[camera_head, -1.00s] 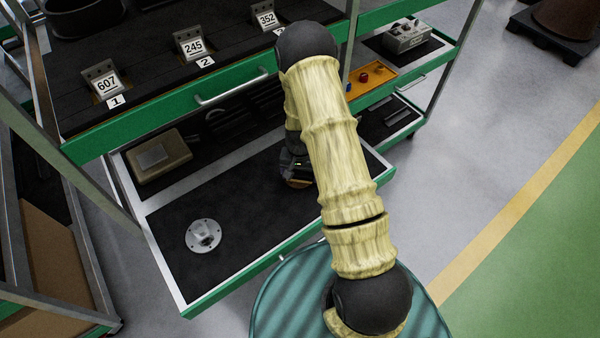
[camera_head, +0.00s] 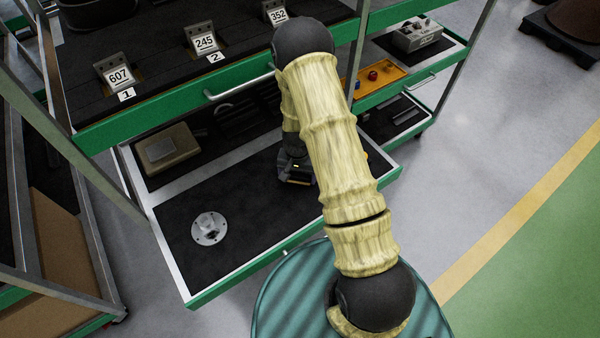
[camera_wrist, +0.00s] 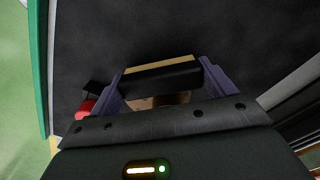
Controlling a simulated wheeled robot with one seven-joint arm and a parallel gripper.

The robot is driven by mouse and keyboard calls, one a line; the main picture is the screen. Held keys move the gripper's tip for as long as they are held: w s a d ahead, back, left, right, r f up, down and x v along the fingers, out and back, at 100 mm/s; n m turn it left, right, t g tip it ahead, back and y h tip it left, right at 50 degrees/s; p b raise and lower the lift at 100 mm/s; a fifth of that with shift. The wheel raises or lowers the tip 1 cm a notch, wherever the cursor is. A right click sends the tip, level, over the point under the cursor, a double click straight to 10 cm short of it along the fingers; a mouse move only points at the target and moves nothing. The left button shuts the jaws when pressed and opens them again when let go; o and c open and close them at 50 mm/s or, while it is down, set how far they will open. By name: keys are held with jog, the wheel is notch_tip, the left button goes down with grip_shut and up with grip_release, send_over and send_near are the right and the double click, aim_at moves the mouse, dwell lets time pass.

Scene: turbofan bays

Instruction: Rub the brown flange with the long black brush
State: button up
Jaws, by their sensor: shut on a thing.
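My gripper (camera_wrist: 165,85) is shut on a black block with a tan strip along one edge, which looks like the long black brush (camera_wrist: 160,79). The block lies across between the two fingers. In the head view my gripper (camera_head: 296,178) is low over the dark mat of the pull-out drawer, partly behind my arm. A small brownish patch (camera_wrist: 177,98) shows between the block and the gripper body; I cannot tell whether it is the brown flange. No brown flange shows clearly in the head view. A grey metal flange (camera_head: 209,229) lies on the mat to the left.
The green-edged drawer (camera_head: 250,268) has free mat around the grey flange. A tan box (camera_head: 167,150) stands behind. Above is a shelf with number plates (camera_head: 205,42). An orange tray (camera_head: 378,76) and a grey box (camera_head: 417,36) are right. A red thing (camera_wrist: 86,108) shows beside a finger.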

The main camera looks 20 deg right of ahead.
jog(key=shift+r, duration=0.1)
jog(key=shift+r+p, duration=2.2)
jog(key=shift+r, duration=0.75)
jog(key=shift+r+p, duration=1.2)
jog(key=shift+r, duration=0.3)
jog(key=n, duration=0.5)
jog(key=shift+f+n, duration=0.3)
jog(key=shift+w+d, duration=0.1)
